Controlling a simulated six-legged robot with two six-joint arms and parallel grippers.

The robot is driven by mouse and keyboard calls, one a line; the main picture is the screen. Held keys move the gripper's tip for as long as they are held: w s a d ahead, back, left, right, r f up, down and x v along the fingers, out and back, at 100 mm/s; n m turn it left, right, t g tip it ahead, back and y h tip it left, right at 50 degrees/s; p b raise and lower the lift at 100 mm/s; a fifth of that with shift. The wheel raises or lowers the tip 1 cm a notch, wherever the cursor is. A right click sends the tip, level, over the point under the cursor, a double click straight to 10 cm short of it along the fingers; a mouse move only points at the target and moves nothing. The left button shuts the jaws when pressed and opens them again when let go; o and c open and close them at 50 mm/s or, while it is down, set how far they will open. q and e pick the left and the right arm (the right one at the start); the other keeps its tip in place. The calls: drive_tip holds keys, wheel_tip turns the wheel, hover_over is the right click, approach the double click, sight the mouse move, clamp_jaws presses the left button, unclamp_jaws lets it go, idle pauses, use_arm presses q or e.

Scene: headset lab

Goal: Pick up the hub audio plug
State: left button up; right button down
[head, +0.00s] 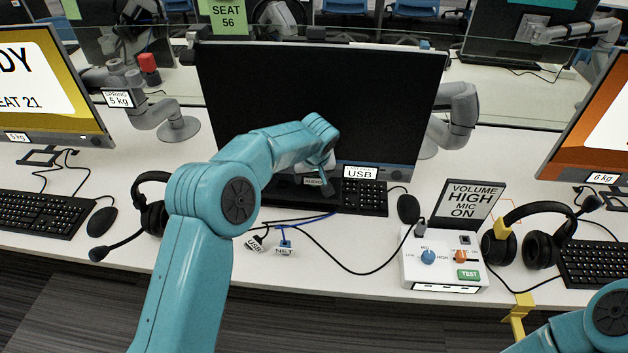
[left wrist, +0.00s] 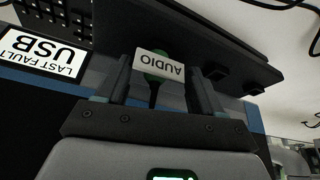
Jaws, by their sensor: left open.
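The audio plug, with a green body (left wrist: 155,77) and a white AUDIO tag (left wrist: 160,66), shows in the left wrist view. The tag shows small in the head view (head: 313,181), below the centre monitor. My left gripper (left wrist: 160,85) is open, with one finger on each side of the plug and tag. I cannot tell whether the fingers touch them. In the head view my left gripper (head: 320,178) points down by the tag, and the plug itself is mostly hidden there. My right gripper is out of view; only part of my right arm shows at the bottom right.
The centre monitor (head: 320,100) stands behind, with a LAST FAULT USB label (head: 360,173). A keyboard (head: 364,197) and mouse (head: 408,209) lie right of the gripper. USB (head: 254,245) and NET (head: 285,251) tagged cables lie in front. A control box (head: 440,262) and headset (head: 540,245) stand right.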

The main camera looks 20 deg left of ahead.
use_arm(q)
drive_tip(key=c, duration=1)
drive_tip(key=shift+r, duration=0.1)
wheel_tip(320, 180, up, 20)
drive_tip(key=p, duration=0.3)
drive_tip(key=shift+p, duration=0.3)
